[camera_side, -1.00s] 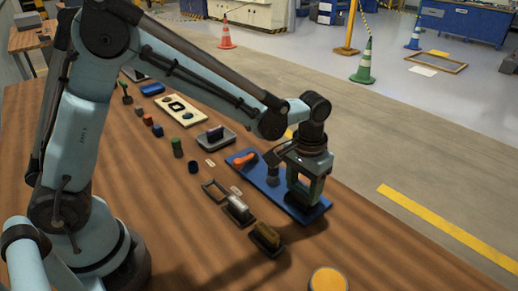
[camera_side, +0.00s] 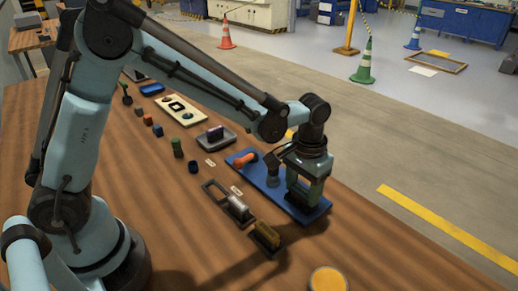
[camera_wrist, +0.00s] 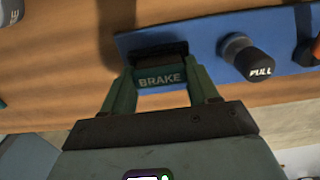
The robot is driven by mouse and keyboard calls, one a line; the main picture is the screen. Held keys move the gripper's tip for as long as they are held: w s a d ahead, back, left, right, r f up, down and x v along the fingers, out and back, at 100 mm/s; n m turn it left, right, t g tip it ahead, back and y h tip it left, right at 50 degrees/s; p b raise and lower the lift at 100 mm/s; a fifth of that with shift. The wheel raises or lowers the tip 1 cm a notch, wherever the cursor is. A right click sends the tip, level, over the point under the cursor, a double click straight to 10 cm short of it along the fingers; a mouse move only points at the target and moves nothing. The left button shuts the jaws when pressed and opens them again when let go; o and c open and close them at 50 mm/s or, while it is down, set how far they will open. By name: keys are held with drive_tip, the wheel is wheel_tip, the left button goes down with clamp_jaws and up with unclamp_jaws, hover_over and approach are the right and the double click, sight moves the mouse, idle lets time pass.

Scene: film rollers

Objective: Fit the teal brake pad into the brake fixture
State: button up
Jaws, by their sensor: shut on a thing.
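My gripper (camera_side: 304,192) is over the near end of the blue board (camera_side: 275,187). It is shut on the teal brake pad (camera_wrist: 162,77), which reads BRAKE and spans the space between the fingers in the wrist view. The black brake fixture (camera_wrist: 158,52) is on the blue board, directly at the pad's far edge in that view; it shows as a dark block below the fingers in the side view (camera_side: 299,208). The pad is low at the fixture, but how deep it sits is hidden. In the side view the fingers mostly hide the pad.
A dark PULL knob (camera_wrist: 248,60) stands beside the fixture on the board, and an orange handle (camera_side: 246,159) lies farther along. Holders with a silver roller (camera_side: 238,206) and a brown one (camera_side: 267,235) stand to the left. A yellow disc (camera_side: 328,280) is at the front.

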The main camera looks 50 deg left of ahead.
drive_tip(key=shift+f, duration=0.1)
drive_tip(key=o, duration=1.5)
drive_tip(key=shift+c, duration=0.2)
drive_tip(key=shift+r, duration=3.55)
